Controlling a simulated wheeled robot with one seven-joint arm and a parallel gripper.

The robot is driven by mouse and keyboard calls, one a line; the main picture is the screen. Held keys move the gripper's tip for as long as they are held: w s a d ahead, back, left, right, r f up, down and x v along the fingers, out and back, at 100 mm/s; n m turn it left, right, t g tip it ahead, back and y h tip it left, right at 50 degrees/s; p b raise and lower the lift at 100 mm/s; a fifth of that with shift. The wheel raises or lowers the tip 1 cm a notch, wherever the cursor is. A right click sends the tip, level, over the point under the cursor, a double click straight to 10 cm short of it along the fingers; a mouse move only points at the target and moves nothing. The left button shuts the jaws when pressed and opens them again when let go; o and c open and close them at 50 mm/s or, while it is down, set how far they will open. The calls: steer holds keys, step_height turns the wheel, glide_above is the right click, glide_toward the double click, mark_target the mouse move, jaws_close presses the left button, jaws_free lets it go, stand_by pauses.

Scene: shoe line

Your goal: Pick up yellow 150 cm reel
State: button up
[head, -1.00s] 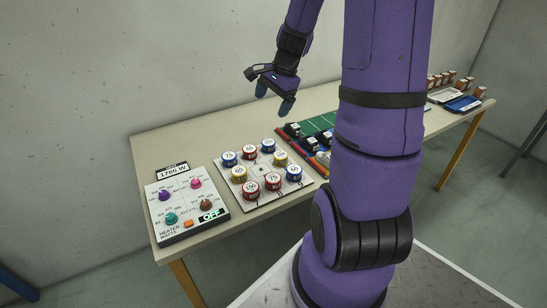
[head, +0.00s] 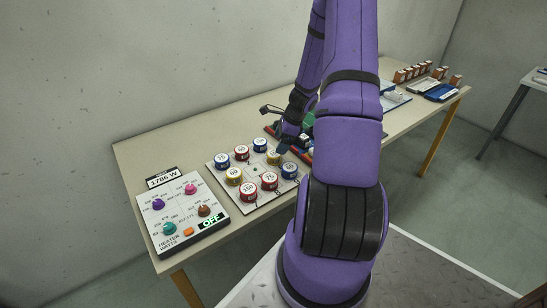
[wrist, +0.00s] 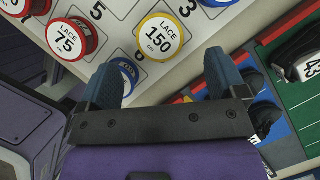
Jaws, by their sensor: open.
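The yellow reel (wrist: 160,37) labelled "LACE 150 cm" sits on the white numbered board (wrist: 118,22) at the top middle of the wrist view. In the head view a yellow reel (head: 273,158) stands at the right side of the board, right beside my gripper (head: 285,146). In the wrist view my gripper (wrist: 165,82) is open, its two fingers apart and nothing between them at the tips. The yellow reel lies beyond the fingertips, roughly centred between them. A blue reel (wrist: 125,72) is partly hidden behind the left finger.
A red "75" reel (wrist: 70,40) stands left of the yellow one. Another yellow reel (head: 233,176) is on the board's left side. The heater panel (head: 182,216) lies left of the board. A green mat (wrist: 297,75) with black items lies to the right.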

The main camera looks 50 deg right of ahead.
mark_target(274, 153)
steer(key=shift+x, duration=3.5)
steer(key=shift+c, duration=0.2)
steer(key=c, duration=1)
